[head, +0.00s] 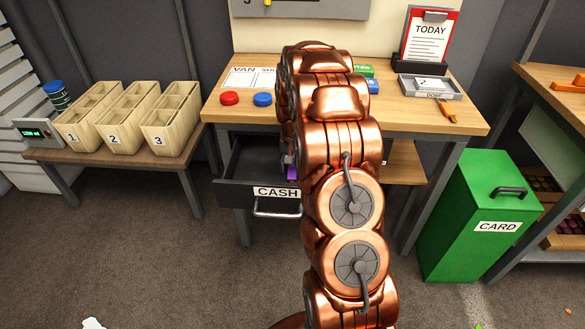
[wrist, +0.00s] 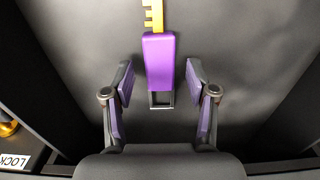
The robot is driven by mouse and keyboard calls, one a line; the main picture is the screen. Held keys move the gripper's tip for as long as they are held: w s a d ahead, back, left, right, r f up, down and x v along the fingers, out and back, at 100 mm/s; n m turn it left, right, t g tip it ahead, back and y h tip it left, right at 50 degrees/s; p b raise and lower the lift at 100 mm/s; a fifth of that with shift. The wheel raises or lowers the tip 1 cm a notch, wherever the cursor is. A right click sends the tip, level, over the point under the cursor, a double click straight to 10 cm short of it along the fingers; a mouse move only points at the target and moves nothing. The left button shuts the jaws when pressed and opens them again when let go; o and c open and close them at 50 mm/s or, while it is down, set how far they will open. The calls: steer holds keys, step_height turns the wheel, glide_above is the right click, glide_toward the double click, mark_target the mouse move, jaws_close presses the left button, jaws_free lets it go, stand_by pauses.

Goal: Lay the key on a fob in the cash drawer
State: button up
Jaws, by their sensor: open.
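The key (wrist: 152,15) is yellow, with a purple fob (wrist: 158,58) that has a dark slotted end. It is on the dark floor (wrist: 240,50) of what appears to be the cash drawer. My gripper (wrist: 158,72) is open, its purple-padded fingers on either side of the fob's lower end with a visible gap on both sides. In the head view the cash drawer (head: 232,196) is pulled out under the workbench, labelled CASH. My arm hides its right part, and a bit of purple (head: 292,172) shows beside the arm.
The workbench (head: 420,112) carries a red button (head: 229,98), a blue button (head: 262,99) and a grey tray (head: 430,88). Numbered wooden bins (head: 168,128) stand left; a green CARD bin (head: 470,215) stands right.

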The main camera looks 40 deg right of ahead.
mark_target(293, 171)
step_height(293, 171, up, 11)
steer(key=s+a+r+n, duration=0.2)
steer(key=s+a+r, duration=0.3)
steer(key=a, duration=0.4)
steer(key=s+a+n+g, duration=0.1)
steer(key=s+a, duration=0.4)
steer(key=s, duration=0.5)
steer(key=s+a+n+g, duration=0.1)
steer(key=s+a+n, duration=0.2)
steer(key=s+a, duration=0.3)
steer(key=s+a+n+g, duration=0.1)
steer(key=s+a, duration=0.5)
steer(key=s, duration=1)
steer(key=shift+a+f+n, duration=0.15)
steer(key=shift+f+n, duration=0.2)
steer(key=shift+n, duration=0.25)
step_height(293, 171, up, 17)
steer(key=w+t+p, duration=0.1)
steer(key=p, duration=1.4)
steer(key=shift+f, duration=0.2)
